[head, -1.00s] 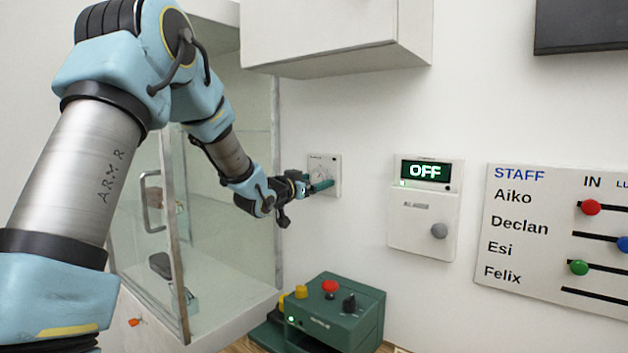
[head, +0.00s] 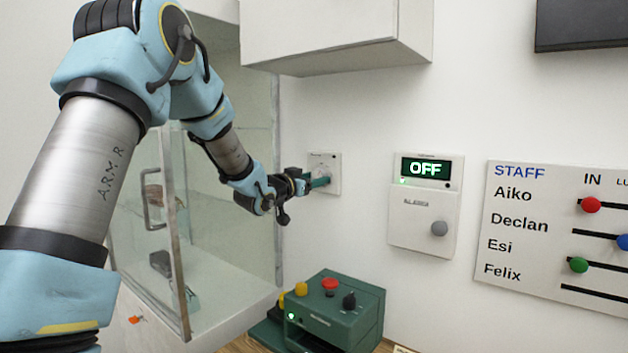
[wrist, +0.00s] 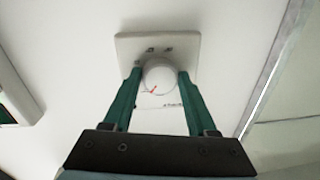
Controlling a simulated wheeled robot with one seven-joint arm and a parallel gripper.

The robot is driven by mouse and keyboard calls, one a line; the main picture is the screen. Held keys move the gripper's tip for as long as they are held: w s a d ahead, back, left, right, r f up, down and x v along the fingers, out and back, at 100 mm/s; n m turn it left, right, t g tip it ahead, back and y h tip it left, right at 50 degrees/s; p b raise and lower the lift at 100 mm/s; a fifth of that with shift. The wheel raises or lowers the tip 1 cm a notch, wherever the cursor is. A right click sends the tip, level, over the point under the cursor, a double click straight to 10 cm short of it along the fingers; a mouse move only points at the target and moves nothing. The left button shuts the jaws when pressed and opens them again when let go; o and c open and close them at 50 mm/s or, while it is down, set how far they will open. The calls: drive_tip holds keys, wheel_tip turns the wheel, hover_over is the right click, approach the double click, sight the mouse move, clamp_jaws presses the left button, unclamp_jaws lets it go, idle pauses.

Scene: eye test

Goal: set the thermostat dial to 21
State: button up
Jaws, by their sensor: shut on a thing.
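The thermostat is a small white square plate (head: 331,161) on the wall, right of the glass cabinet; it also shows in the wrist view (wrist: 188,44). Its round white dial (wrist: 160,76) has a small red pointer mark, which lies toward the lower left of the dial in the wrist view. The numbers around the dial are too small to read. My gripper (head: 324,181) has green fingers and is at the plate. In the wrist view my gripper (wrist: 159,84) is shut on the dial, one finger on each side. In the head view the fingers and wrist hide most of the dial.
A glass-fronted cabinet (head: 225,220) stands left of the thermostat, close to my forearm. A white wall cupboard (head: 335,35) hangs above. A green control box (head: 335,312) sits below. A panel reading OFF (head: 425,205) and a STAFF board (head: 540,220) are to the right.

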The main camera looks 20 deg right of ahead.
drive_tip(key=shift+f+b, duration=0.1)
drive_tip(key=shift+b, duration=0.25)
drive_tip(key=shift+w+a+m+g+h+b, duration=0.15)
drive_tip(key=shift+m+h+b, duration=0.25)
drive_tip(key=shift+m+b, duration=4.55)
drive_tip(key=shift+w+d+m+g+h+b, duration=0.15)
drive_tip(key=shift+m+h+b, duration=0.25)
drive_tip(key=shift+m+b, duration=4.5)
drive_tip(key=n+b, duration=0.2)
drive_tip(key=shift+s+a+b, duration=0.1)
drive_tip(key=shift+b, duration=0.3)
drive_tip(key=o, duration=1.4)
drive_tip(key=shift+c, duration=0.2)
